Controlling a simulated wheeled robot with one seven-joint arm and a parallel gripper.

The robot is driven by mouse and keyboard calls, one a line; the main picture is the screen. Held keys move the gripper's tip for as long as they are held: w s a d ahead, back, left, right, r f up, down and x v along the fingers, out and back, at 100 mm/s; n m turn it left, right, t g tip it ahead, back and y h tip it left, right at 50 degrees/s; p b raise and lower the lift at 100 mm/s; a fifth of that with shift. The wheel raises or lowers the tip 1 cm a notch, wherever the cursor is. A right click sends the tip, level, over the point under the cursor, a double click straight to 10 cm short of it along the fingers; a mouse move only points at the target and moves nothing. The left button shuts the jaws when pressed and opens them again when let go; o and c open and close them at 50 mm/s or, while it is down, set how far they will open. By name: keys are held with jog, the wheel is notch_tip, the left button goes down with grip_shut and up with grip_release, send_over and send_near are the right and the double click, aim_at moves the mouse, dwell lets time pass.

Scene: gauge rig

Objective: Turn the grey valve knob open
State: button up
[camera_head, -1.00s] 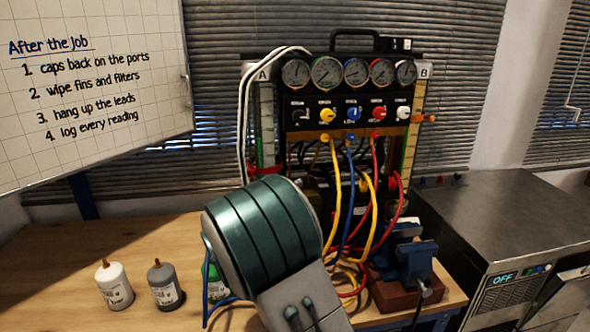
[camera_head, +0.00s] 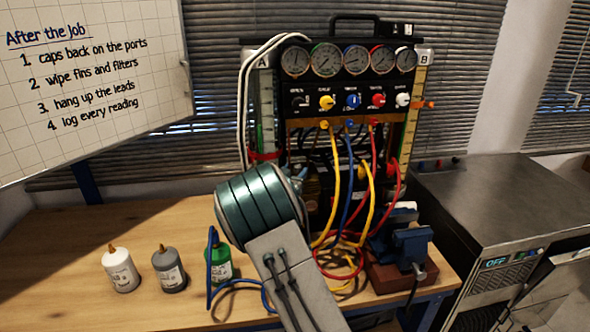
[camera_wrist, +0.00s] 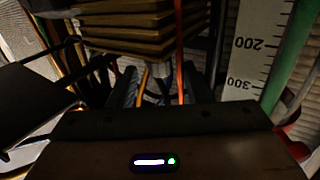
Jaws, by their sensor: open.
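The gauge rig (camera_head: 415,140) stands on the bench with a row of valve knobs under its gauges. A pale grey-white knob (camera_head: 402,100) is at the right end of the row. A dark knob (camera_head: 298,102) is at the left end; I cannot tell for certain which one is the grey valve knob. My arm reaches low in front of the rig's left part, and its links hide my gripper in the head view. In the wrist view my gripper (camera_wrist: 166,90) has its dark fingers apart, with hoses beyond them. No grey knob can be made out there.
Yellow, blue and red hoses (camera_head: 347,190) hang in front of the rig. A blue vise (camera_head: 410,250) stands at right. White (camera_head: 121,271), grey (camera_head: 170,270) and green (camera_head: 220,264) bottles stand at left. A scale strip (camera_wrist: 248,50) is close in the wrist view.

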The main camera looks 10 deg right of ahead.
jog(key=shift+w+d, duration=0.15)
jog(key=shift+w, duration=0.1)
